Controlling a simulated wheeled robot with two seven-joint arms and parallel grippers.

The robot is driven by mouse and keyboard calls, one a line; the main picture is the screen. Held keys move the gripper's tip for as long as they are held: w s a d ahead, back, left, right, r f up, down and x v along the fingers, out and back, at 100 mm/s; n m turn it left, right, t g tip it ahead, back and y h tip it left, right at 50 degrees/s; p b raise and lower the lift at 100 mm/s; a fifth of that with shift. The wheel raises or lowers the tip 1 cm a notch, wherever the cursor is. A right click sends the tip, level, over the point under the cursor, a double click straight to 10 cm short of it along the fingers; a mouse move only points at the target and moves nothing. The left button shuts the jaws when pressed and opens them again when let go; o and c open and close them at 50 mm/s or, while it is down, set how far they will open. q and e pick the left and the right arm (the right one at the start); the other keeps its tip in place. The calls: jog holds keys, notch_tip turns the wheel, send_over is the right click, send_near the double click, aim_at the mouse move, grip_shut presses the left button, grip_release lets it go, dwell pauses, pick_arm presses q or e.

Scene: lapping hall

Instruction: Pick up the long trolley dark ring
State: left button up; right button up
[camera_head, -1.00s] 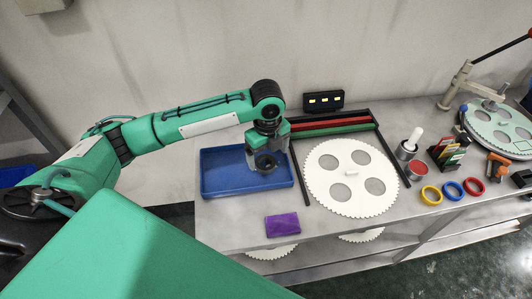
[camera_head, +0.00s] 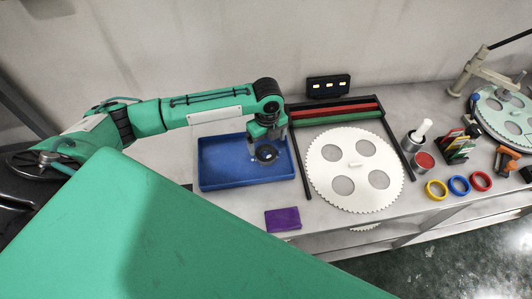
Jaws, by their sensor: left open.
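A dark ring (camera_head: 266,153) shows over the right part of the blue tray (camera_head: 215,185), on the grey bench. My left gripper (camera_head: 267,145) is open and points down at the ring, its fingers close around or just above it. I cannot tell whether they touch the ring. The gripper hides part of the ring and the tray's back right. My right gripper is not in view.
Right of the tray, a white toothed disc (camera_head: 352,192) lies beside dark rails and red and green bars (camera_head: 345,116). A purple block (camera_head: 283,220) lies in front. Yellow (camera_head: 437,190), blue (camera_head: 458,185) and red rings (camera_head: 481,181) lie right, near cups.

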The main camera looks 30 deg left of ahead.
aim_at(266, 157)
pick_arm(q)
jog(key=f, duration=0.1)
jog(key=f+p, duration=0.1)
jog(key=f, duration=0.2)
jog(key=shift+s+a+f+p, duration=0.1)
jog(key=shift+s+f+p, duration=0.1)
jog(key=shift+s+p, duration=0.1)
jog(key=shift+f, duration=0.25)
jog(key=shift+c, duration=0.7)
jog(key=c, duration=1.1)
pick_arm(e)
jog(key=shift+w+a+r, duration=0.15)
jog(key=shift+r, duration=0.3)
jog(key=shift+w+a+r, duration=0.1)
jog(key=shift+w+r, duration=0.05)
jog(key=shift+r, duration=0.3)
